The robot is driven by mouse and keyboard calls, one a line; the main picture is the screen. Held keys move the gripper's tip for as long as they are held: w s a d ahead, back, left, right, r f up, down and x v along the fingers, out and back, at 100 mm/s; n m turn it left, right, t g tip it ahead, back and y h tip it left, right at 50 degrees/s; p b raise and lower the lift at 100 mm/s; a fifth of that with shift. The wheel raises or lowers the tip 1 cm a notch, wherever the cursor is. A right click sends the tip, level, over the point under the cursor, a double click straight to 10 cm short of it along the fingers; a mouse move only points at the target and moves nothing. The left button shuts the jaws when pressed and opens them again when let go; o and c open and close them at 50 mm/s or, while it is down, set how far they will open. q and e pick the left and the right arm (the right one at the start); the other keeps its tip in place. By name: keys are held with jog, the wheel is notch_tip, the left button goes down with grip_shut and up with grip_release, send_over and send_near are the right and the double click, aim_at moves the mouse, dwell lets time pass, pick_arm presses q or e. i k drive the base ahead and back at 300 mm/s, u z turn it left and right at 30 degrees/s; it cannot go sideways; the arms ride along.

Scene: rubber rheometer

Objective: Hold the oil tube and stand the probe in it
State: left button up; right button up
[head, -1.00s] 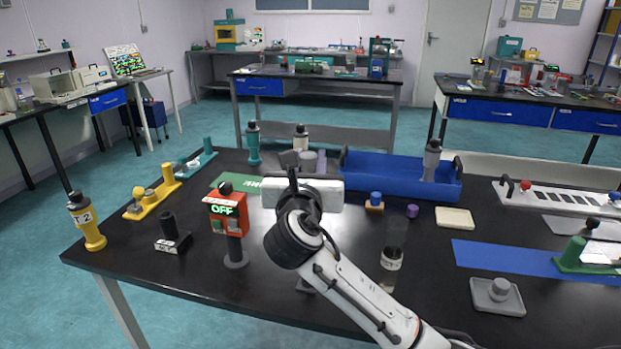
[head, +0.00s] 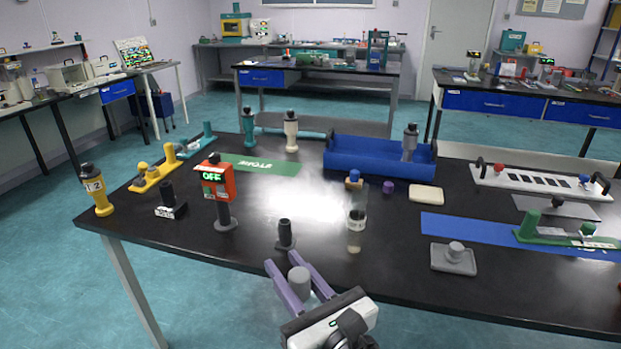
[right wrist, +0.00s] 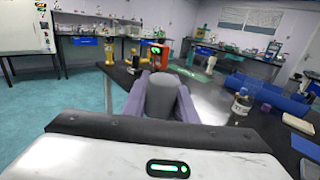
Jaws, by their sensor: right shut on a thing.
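A clear tube with a pale label and a little light liquid, which looks like the oil tube (head: 356,232), stands upright on the black bench, right of centre. It also shows in the right wrist view (right wrist: 241,106). My right gripper (head: 299,281) is shut on a grey cylinder (right wrist: 163,97), held between its two purple fingers at the bench's front edge, left of and nearer than the tube. I cannot tell whether this cylinder is the probe; its lower part is hidden. My left gripper is not in view.
A small dark stand (head: 286,236) is just beyond my right gripper. An orange meter reading OFF (head: 217,184) stands to its left. A blue tray (head: 350,159) is behind.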

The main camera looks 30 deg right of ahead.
aim_at(354, 250)
jog(key=u, duration=1.75)
jog(key=k, duration=1.2)
jog(key=z, duration=2.2)
